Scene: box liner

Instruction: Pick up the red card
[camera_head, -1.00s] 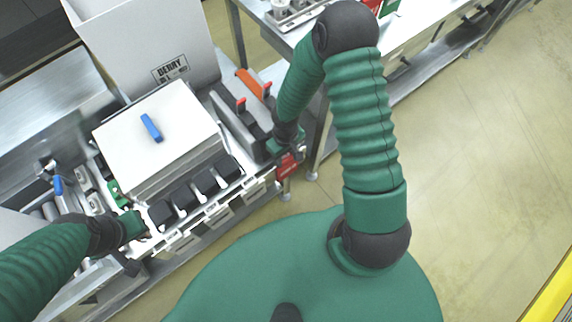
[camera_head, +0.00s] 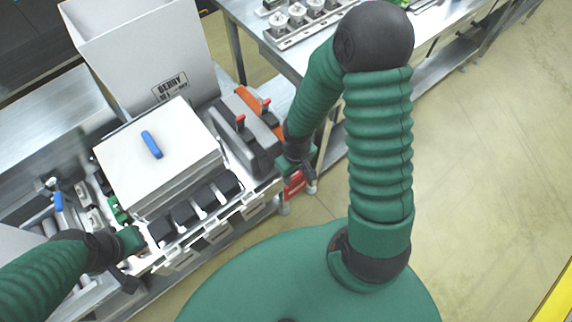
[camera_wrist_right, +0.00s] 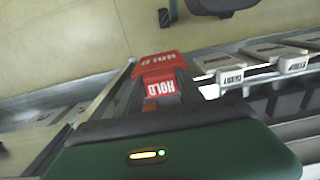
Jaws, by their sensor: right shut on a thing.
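The red card (camera_head: 294,186) is at the right end of the bench front, just below my right gripper (camera_head: 301,172). In the right wrist view the red card (camera_wrist_right: 158,66) carries white HOLD lettering, and a smaller red part with HOLD lies nearer the gripper. My right gripper is shut on the card; the dark fingers cover part of it. My left gripper (camera_head: 134,262) is low at the left front corner of the bench, beside a green piece (camera_head: 117,209). Its fingertips are too small to tell open from shut.
A white lidded stack with a blue handle (camera_head: 152,145) fills the bench middle. Black blocks (camera_head: 204,199) and white label tags line its front edge. A large open grey box (camera_head: 150,50) stands behind. A second table (camera_head: 240,30) stands at the back right. Floor at right is clear.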

